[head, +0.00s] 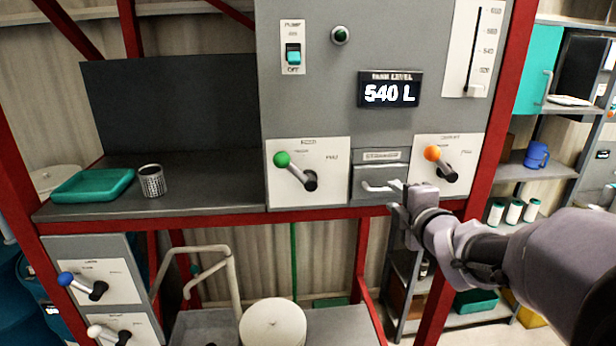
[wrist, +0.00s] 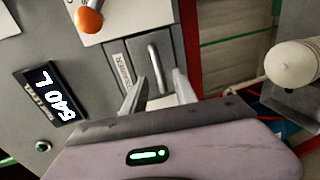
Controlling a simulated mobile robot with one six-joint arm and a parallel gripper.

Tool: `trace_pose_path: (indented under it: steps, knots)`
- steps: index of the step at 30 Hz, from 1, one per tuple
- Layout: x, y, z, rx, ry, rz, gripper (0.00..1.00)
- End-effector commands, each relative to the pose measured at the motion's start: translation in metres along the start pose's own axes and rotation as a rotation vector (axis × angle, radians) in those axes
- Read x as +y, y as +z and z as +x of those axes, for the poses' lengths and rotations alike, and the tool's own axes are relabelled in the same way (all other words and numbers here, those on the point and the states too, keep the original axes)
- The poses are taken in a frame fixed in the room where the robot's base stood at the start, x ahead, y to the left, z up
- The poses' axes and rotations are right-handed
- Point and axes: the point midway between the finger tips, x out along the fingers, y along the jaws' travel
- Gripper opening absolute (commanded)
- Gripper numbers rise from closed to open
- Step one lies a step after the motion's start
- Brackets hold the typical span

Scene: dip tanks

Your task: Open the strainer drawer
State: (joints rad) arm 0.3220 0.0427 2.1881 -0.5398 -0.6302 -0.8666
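The strainer drawer (head: 366,176) is a small grey front with a label plate above it, set in the grey panel between two white lever plates. It looks shut, flush with the panel. Its pale bar handle (head: 376,187) crosses the front; the right end is partly hidden by my gripper (head: 398,198). In the wrist view the drawer (wrist: 138,68) shows its label, with the handle (wrist: 153,62) running up the picture. My gripper (wrist: 158,94) is open, its two fingers apart on either side of the handle's near end. I cannot tell whether either finger touches it.
A green-knobbed lever (head: 283,160) stands left of the drawer and an orange-knobbed lever (head: 433,154) close to its right, near my gripper. A red frame post (head: 497,130) is further right. A teal tray (head: 92,186) and a perforated metal cup (head: 152,181) are on the left shelf.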

Motion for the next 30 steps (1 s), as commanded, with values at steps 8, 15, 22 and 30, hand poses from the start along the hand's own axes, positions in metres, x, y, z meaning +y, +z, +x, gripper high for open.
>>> trace_pose_path:
  steps: [8,15,22,30]
  knots:
    - [0.001,0.0,0.05,0.0,-0.001,0.001,0.34]
    - [0.001,0.0,0.059,-0.001,0.0,0.002,0.34]
    - [0.001,0.0,0.058,-0.001,0.0,0.002,0.19]
    - [0.001,0.0,0.058,-0.001,0.0,0.002,0.0]
